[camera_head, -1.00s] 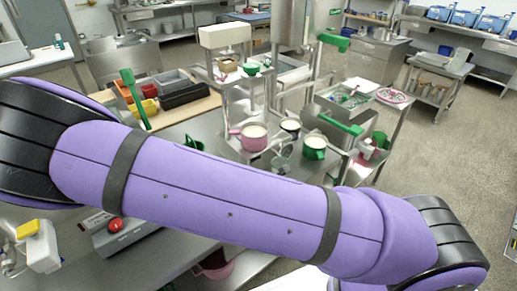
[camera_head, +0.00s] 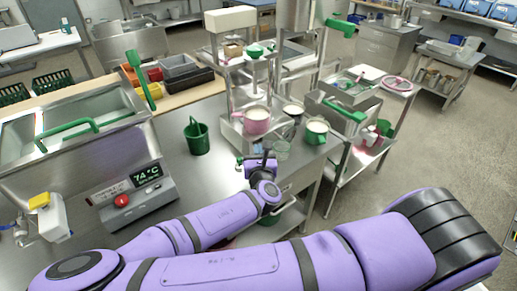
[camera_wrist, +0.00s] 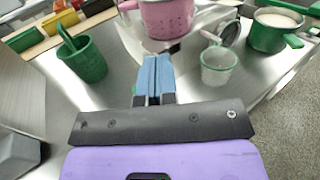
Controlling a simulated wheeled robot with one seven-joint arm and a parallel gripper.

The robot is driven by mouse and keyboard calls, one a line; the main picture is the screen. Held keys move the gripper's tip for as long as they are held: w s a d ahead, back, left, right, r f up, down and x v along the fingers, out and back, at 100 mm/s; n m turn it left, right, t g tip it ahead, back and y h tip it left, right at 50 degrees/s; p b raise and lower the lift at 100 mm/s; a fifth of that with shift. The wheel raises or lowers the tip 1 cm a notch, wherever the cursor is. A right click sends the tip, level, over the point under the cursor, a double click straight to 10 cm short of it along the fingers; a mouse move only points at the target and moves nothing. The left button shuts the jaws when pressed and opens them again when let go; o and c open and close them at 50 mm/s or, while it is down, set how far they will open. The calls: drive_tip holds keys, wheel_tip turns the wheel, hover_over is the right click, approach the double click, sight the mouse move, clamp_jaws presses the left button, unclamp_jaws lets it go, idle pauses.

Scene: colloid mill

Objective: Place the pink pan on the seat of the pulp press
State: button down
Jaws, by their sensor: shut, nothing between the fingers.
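The pink pan (camera_head: 257,121), with pale contents, stands upright on a low steel platform at the front of a steel stand with a white top (camera_head: 231,20). I cannot tell for sure whether this stand is the pulp press. The pan also shows at the top of the wrist view (camera_wrist: 168,18), its top cut off. My gripper (camera_head: 256,163) is in front of the pan and apart from it, over the steel table. In the wrist view its blue fingers (camera_wrist: 154,58) are together, empty, and point toward the pan.
A green bucket (camera_head: 197,137) stands to the left. A steel vat (camera_head: 75,130) with a temperature display fills the left. Bare steel table lies between bucket and vat.

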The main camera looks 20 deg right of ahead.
sight(255, 124)
drive_tip(key=x, duration=1.2)
drive_tip(key=x, duration=0.7)
drive_tip(key=shift+w, duration=0.1)
